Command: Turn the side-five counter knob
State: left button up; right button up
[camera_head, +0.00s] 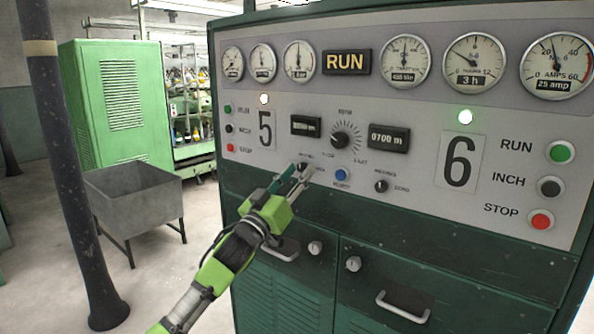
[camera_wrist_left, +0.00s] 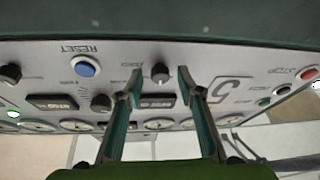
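The side-five counter knob (camera_wrist_left: 160,72) is a small black knob on the grey control panel. In the left wrist view, which shows the panel upside down, it appears between my spread fingertips, apart from both. In the head view my left gripper (camera_head: 297,173) is at the panel below the left counter display (camera_head: 306,126) and largely hides this knob. The left gripper (camera_wrist_left: 159,76) is open, with nothing held. Its distance from the knob in depth is hard to tell. The large number 5 (camera_head: 265,129) is up and left of the gripper. My right gripper is not in view.
A blue reset button (camera_head: 341,174) and a second small knob (camera_head: 381,186) are right of the gripper. A larger dial (camera_head: 341,140) is above. Cabinet handles (camera_head: 404,308) stick out below. A dark post (camera_head: 75,170) and grey bin (camera_head: 135,194) stand left.

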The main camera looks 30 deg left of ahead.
pick_arm(q)
jog(key=shift+c, duration=0.3)
grip_shut()
